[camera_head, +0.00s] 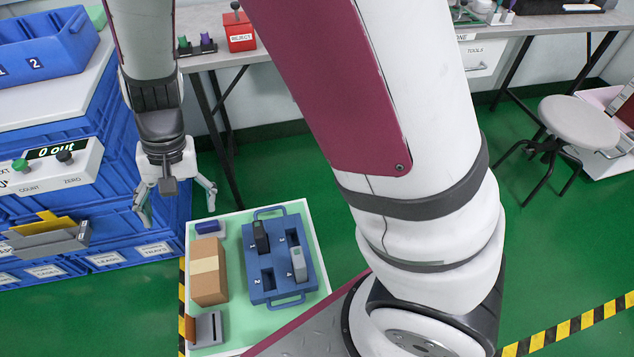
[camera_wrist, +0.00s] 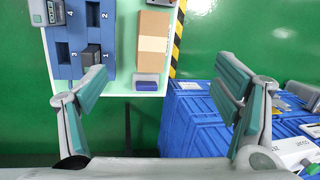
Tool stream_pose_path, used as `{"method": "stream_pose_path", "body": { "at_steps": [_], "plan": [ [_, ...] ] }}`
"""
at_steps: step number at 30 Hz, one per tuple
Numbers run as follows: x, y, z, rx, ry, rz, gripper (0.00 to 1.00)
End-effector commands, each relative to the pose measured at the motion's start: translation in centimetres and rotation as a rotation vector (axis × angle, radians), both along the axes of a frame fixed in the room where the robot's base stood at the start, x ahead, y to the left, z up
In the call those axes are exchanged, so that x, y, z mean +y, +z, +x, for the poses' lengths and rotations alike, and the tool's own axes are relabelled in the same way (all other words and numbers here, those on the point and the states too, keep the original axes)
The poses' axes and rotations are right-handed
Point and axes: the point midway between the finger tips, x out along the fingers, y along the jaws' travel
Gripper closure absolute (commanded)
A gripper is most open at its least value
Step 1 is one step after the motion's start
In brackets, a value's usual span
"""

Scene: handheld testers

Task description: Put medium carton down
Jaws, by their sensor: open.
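The brown carton (camera_head: 209,284) with a paler tape band rests on the pale green top of a white-edged stand (camera_head: 232,301), left of a blue tray. It also shows in the wrist view (camera_wrist: 154,29). My gripper (camera_head: 178,206) is open and empty, fingers spread wide. It hangs beyond the stand's far left corner, apart from the carton. In the wrist view my gripper's fingers (camera_wrist: 160,78) frame the floor and the stand's edge, with nothing between them.
The numbered blue tray (camera_head: 260,284) holds two handheld testers in its slots. A small blue block (camera_head: 207,226) and a grey device (camera_head: 208,330) are near the carton. Blue crates (camera_head: 115,215) stand at left. A workbench (camera_head: 220,58) and a stool (camera_head: 580,120) stand behind.

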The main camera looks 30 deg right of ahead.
Motion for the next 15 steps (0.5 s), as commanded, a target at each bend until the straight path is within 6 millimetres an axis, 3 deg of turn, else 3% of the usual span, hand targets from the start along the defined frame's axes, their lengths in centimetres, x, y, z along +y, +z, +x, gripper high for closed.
{"method": "stream_pose_path", "body": {
  "at_steps": [1,6,15],
  "plan": [
    [-1.0,2.5,-0.6,-0.012,0.012,0.021,0.18],
    [-4.5,8.8,-4.1,-0.033,0.079,0.049,0.18],
    [-11.5,16.2,-12.6,-0.089,0.181,0.008,0.18]
  ]
}}
